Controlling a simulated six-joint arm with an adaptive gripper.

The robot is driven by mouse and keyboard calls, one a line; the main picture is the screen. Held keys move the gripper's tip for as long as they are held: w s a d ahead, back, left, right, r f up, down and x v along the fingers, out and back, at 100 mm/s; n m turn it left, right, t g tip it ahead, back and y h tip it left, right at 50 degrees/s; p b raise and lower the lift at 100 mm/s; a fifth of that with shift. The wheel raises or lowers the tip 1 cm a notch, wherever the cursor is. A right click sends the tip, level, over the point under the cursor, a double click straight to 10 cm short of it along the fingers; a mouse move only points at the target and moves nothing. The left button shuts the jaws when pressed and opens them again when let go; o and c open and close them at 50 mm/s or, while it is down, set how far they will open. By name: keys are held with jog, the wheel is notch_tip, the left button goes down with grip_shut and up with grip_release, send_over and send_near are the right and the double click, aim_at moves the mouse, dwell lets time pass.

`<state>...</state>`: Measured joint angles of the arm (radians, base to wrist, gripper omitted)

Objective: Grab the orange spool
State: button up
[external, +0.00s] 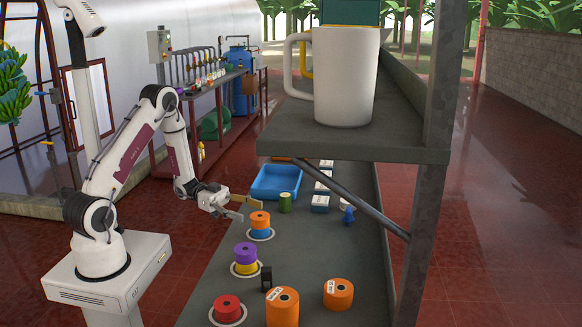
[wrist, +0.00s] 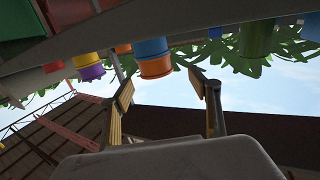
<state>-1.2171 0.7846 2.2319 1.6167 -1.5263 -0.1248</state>
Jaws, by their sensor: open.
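The orange spool (external: 260,219) sits on top of a blue spool (external: 260,231), which stands on a white ring on the grey bench (external: 215,277). My gripper (external: 241,207) is open and empty, just to the left of the orange spool and slightly above it, not around it. The wrist view looks upside down: the orange spool (wrist: 155,68) shows below the blue one (wrist: 151,47), ahead of and between my two open fingers (wrist: 168,95), with a gap left.
A purple-on-yellow stack (external: 245,253), a red spool (external: 228,308) and two larger labelled orange rolls (external: 338,296) stand nearer the camera. A green cup (external: 285,203), blue tray (external: 266,193) and white boxes (external: 320,204) lie beyond. A shelf (external: 350,143) with a mug overhangs at right.

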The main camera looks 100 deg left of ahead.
aim_at(268, 220)
jog(key=shift+w+d, duration=0.1)
jog(key=shift+w, duration=0.2)
jog(key=shift+w+d, duration=0.1)
jog(key=shift+w+d+f, duration=0.15)
jog(key=shift+w+d, duration=0.4)
jog(key=shift+w, duration=0.2)
jog(key=shift+x, duration=1.55)
jog(key=c, duration=1.2)
